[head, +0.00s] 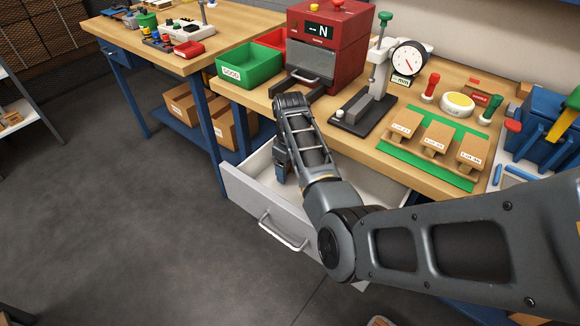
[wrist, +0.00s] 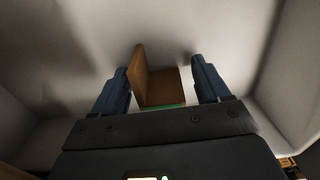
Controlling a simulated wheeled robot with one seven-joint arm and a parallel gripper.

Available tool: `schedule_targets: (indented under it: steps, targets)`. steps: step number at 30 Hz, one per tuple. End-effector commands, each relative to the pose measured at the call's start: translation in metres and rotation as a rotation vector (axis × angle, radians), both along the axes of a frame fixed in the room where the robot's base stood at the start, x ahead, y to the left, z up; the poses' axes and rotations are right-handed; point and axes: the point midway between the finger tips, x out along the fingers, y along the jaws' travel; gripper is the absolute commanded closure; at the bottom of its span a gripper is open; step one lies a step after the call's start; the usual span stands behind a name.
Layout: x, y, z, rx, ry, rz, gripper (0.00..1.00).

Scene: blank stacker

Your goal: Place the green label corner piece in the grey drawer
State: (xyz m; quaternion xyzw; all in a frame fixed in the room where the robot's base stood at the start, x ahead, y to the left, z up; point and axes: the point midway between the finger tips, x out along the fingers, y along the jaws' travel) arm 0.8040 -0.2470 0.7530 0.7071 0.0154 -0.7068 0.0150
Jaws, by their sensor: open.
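The grey drawer (head: 247,204) is pulled open below the bench, with a pale interior and a bar handle. My gripper (head: 281,168) reaches down into it near its left side. In the wrist view my gripper (wrist: 160,68) is open, with a blue finger on either side of a brown L-shaped corner piece (wrist: 157,84). A strip of green label (wrist: 166,106) shows at the near edge of the piece. Gaps show between the piece and both fingers. The pale drawer interior (wrist: 225,30) surrounds them. The piece is hidden in the head view.
On the bench stand a green bin (head: 248,66), a red machine (head: 327,45), a dial gauge stand (head: 372,95) and several brown blocks on a green mat (head: 392,159). A second bench (head: 215,43) stands at the back left. The floor (head: 110,210) left of the drawer is clear.

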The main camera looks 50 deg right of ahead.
Motion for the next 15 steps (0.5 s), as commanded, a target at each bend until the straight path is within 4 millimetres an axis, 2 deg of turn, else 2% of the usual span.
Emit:
schedule_targets:
  steps: [5,8,15]
  targets:
    - [0.000,0.000,0.006,-0.001,-0.001,-0.001,0.25]
    - [0.001,-0.001,0.019,-0.002,-0.003,0.000,0.25]
    - [0.001,-0.001,0.068,-0.004,-0.005,-0.001,0.25]
